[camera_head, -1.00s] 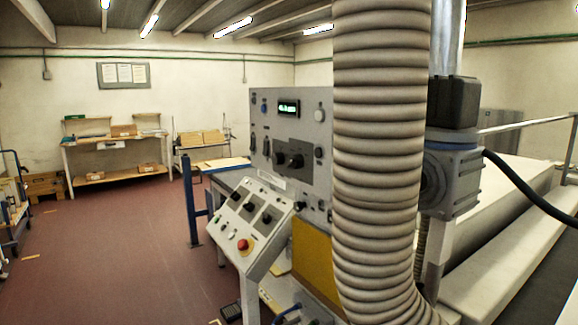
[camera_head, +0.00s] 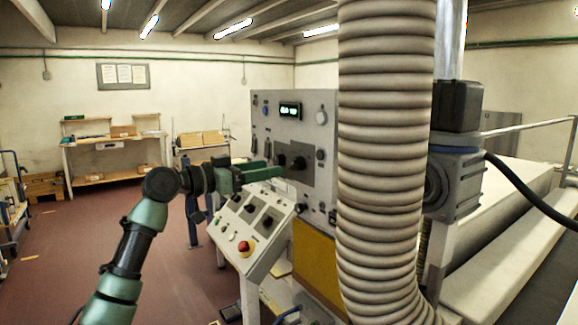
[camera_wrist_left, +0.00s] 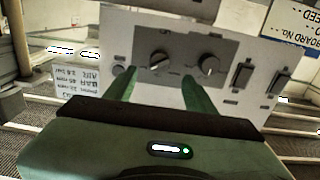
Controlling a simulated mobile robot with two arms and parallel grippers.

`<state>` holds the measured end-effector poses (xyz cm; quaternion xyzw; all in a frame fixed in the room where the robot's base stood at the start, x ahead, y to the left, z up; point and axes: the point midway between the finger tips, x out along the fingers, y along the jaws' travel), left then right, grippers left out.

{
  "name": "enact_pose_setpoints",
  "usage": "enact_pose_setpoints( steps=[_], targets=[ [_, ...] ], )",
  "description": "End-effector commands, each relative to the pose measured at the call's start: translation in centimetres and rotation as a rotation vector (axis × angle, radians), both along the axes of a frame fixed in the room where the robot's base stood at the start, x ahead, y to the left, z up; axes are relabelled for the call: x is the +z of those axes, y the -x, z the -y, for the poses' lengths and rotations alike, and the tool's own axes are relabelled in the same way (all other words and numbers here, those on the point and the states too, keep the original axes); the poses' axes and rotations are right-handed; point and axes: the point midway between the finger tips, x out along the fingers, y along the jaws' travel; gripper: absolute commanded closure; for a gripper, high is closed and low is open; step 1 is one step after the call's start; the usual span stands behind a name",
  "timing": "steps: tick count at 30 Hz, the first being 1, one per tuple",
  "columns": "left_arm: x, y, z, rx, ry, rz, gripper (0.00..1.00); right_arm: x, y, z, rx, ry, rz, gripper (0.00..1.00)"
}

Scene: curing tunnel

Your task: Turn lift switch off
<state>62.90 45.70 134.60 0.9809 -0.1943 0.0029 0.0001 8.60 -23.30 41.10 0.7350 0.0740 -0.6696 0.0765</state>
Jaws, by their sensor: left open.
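The upright control panel (camera_head: 320,112) carries a dark grey plate with two black rotary switches, a left one (camera_head: 281,160) and a right one (camera_head: 298,163). No lift label is readable. My left gripper (camera_head: 266,172) is open in front of this plate, its fingers pointing at it. In the upside-down left wrist view, the fingertips (camera_wrist_left: 159,76) straddle the line of one rotary switch (camera_wrist_left: 160,61), whose handle sits slanted. Whether the fingers touch anything is unclear. My right gripper is out of view.
A sloped console (camera_head: 252,222) with more switches and a red stop button (camera_head: 244,247) is just below my left gripper. A thick ribbed hose (camera_head: 385,150) stands close at the panel's right. Open floor (camera_head: 60,270) lies to the left.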

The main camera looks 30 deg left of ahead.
Motion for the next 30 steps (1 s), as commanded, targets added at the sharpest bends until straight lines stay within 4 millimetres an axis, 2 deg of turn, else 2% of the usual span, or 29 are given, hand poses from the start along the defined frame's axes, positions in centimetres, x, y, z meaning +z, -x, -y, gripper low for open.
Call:
enact_pose_setpoints(
  steps=[6, 12, 17, 24, 25, 26, 30],
  targets=[
    [0.4, -3.1, 1.4, -0.002, 0.004, -0.003, 0.45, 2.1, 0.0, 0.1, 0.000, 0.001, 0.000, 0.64],
    [0.2, -5.8, 2.5, -0.001, 0.002, -0.003, 0.45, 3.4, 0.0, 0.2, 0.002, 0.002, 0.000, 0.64],
    [-0.1, -6.7, 2.9, -0.002, -0.001, -0.004, 0.45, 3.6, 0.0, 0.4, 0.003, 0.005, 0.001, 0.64],
    [-0.2, -6.8, 3.0, -0.001, -0.002, -0.005, 0.45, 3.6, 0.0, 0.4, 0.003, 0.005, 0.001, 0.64],
    [-0.2, -6.8, 3.0, -0.001, -0.002, -0.005, 0.48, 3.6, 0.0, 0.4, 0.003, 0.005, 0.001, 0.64],
    [-0.2, -6.8, 3.0, -0.001, -0.002, -0.005, 0.56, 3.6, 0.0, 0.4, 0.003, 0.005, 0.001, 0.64],
    [-0.2, -6.8, 2.9, -0.001, -0.002, -0.005, 0.95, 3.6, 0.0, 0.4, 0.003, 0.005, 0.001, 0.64]
  ],
)
